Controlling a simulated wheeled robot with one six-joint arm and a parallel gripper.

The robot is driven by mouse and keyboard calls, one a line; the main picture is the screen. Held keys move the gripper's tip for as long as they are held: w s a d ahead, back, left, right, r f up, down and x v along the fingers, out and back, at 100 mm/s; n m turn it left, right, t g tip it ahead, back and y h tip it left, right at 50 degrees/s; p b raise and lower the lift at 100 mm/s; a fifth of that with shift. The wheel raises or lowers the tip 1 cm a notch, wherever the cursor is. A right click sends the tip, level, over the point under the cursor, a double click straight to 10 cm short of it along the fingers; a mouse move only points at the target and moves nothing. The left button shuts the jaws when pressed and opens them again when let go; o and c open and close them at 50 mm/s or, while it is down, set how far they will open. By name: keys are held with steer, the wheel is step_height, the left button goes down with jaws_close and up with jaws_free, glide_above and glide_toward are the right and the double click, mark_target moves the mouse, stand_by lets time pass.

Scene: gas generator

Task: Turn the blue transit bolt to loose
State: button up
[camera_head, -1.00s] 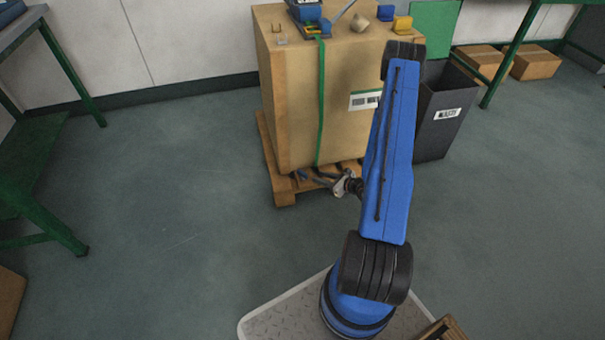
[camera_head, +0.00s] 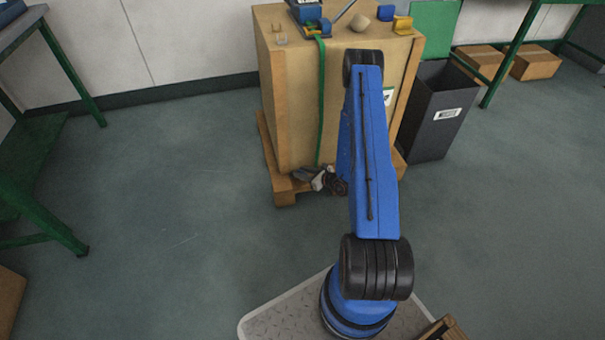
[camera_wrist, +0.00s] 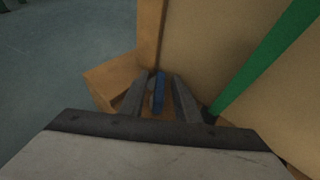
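The blue transit bolt (camera_wrist: 158,92) shows in the wrist view as a narrow upright blue piece low at the crate's base, by the pallet. My gripper (camera_wrist: 158,98) is open, with one finger on each side of the blue piece in this view. A clear gap shows to the right finger; the left finger is closer, and I cannot tell if it touches. In the head view my gripper (camera_head: 312,178) is at the front left of the pallet (camera_head: 286,198), and I cannot make out the bolt there.
A tall cardboard crate (camera_head: 295,110) with a green strap (camera_head: 321,110) stands on the pallet, close to my gripper. Small blue and yellow parts lie on top. A dark waste bin (camera_head: 430,125) stands at the right.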

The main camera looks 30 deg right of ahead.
steer(key=shift+c, duration=0.3)
jaws_close()
steer(key=n+g+y, duration=0.2)
steer(key=n+y, duration=0.2)
steer(key=shift+d+n+g+y, duration=0.1)
steer(key=shift+n+g+y, duration=0.2)
steer(key=shift+g, duration=0.1)
steer(key=shift+n+g+y, duration=1.5)
steer(key=shift+n+g, duration=0.7)
steer(key=shift+n, duration=0.1)
steer(key=shift+o, duration=0.3)
jaws_free()
